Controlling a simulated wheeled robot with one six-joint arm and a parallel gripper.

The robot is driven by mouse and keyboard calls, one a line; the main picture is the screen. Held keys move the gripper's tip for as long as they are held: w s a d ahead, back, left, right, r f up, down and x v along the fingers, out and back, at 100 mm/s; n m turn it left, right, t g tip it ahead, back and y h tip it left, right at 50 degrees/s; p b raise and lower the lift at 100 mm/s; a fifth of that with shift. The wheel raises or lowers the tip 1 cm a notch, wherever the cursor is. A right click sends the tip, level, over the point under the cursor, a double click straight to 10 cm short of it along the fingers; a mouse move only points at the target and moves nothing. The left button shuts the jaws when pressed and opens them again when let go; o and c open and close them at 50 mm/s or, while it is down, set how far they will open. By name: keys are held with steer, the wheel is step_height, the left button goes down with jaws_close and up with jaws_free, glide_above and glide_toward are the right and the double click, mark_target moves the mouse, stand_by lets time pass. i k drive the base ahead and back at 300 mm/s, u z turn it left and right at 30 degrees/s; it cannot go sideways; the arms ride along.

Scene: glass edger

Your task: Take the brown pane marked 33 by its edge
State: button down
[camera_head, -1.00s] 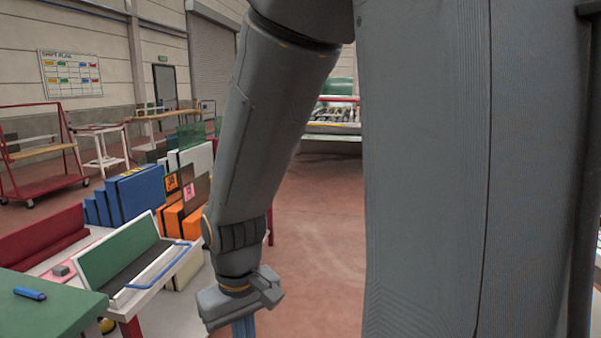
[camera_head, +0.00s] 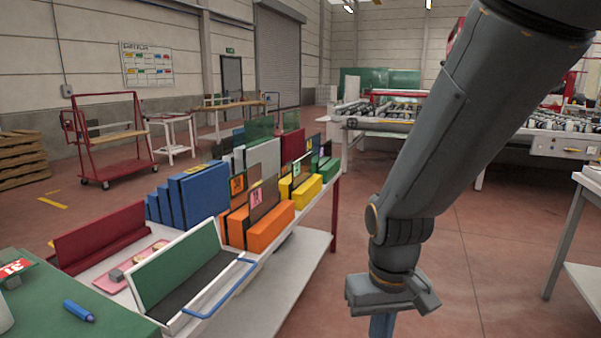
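Several upright panes stand in the orange slotted blocks (camera_head: 268,232) on the white table. One brownish pane with an orange label (camera_head: 237,184) stands at the back left. Another brownish pane with a pink label (camera_head: 256,197) stands in front of it. The label numbers are too small to read, so I cannot tell which is 33. My gripper (camera_head: 382,326) hangs down to the right of the table, clear of the panes. Its blue lower part is cut off by the bottom edge, so its opening is hidden.
Blue blocks (camera_head: 196,194) stand left of the orange ones, and yellow blocks (camera_head: 305,190) stand behind right. A tilted green-faced tray with a blue handle (camera_head: 222,300) is in front. A green table (camera_head: 40,318) bears a blue marker (camera_head: 79,311). Red floor (camera_head: 470,270) is clear at right.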

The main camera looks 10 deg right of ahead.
mark_target(302, 168)
steer(key=i, duration=0.45)
steer(key=z, duration=0.5)
steer(key=i, duration=1.05)
steer(key=z, duration=0.4)
steer(key=i, duration=1.45)
steer(key=u, duration=0.5)
